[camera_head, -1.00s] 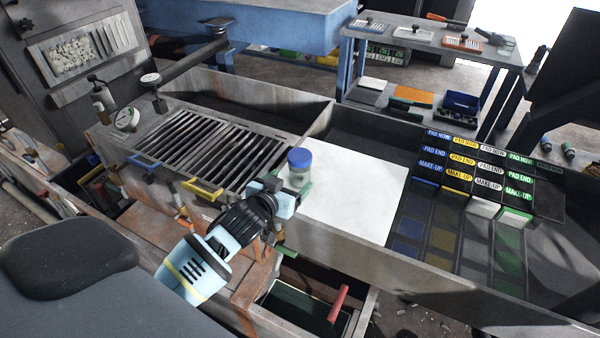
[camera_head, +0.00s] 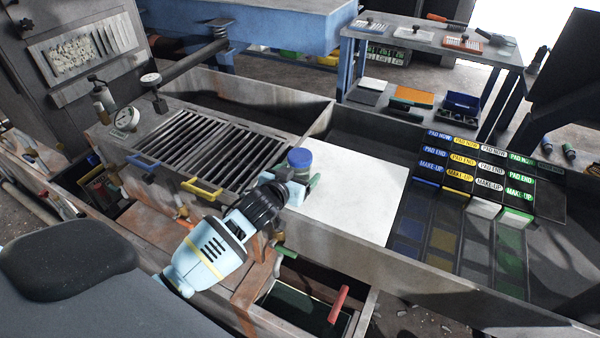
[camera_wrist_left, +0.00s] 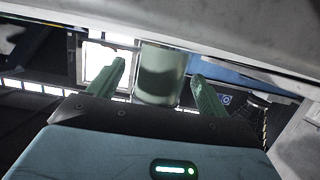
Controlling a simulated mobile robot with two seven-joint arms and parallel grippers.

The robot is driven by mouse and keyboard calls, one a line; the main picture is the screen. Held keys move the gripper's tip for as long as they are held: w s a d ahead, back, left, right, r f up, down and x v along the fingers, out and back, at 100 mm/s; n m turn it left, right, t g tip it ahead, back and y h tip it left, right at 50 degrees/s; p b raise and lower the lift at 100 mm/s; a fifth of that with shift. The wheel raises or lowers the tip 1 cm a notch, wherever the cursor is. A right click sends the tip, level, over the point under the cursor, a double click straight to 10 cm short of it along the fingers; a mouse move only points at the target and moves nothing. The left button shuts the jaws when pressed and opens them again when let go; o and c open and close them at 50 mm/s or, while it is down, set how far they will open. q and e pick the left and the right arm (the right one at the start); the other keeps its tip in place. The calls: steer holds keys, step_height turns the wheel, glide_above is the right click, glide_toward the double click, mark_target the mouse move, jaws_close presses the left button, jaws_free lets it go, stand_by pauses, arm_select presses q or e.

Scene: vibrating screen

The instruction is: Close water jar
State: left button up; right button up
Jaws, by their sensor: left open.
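The water jar (camera_head: 300,172) is a clear jar with a blue lid (camera_head: 299,158) on its top. It stands at the left edge of the white sheet, near the vibrating screen. My left gripper (camera_head: 297,186) is at the jar on its near side, with a green finger showing to the jar's right. In the left wrist view, the jar (camera_wrist_left: 160,75) sits between the two green fingers of the open gripper (camera_wrist_left: 157,88), with gaps on both sides. I cannot tell whether the lid is fully seated. My right gripper is not in view.
The slatted screen (camera_head: 215,150) with a yellow handle (camera_head: 202,190) lies left of the jar. The white sheet (camera_head: 355,195) is clear. Coloured labelled pads (camera_head: 475,165) stand at right. An open drawer with a red handle (camera_head: 338,303) is below.

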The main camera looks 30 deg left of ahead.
mark_target(295, 167)
arm_select(q)
steer(key=shift+c, duration=0.4)
steer(key=c, duration=1.1)
steer(key=shift+r, duration=0.1)
steer(key=shift+r, duration=0.5)
steer(key=shift+s+d+r+p, duration=0.15)
steer(key=shift+s+r, duration=0.1)
steer(key=shift+r, duration=0.35)
steer(key=shift+s+a+r+p, duration=0.1)
steer(key=shift+s+r+p, duration=0.1)
steer(key=shift+r, duration=0.4)
steer(key=shift+s+d+r, duration=0.25)
steer(key=shift+s+d, duration=0.25)
steer(key=shift+s, duration=2)
steer(key=shift+s+d+r, duration=0.2)
steer(key=shift+s+d, duration=0.3)
steer(key=shift+s, duration=1.95)
steer(key=shift+s+d+r, duration=0.25)
steer(key=shift+s+d, duration=0.25)
steer(key=shift+s, duration=2)
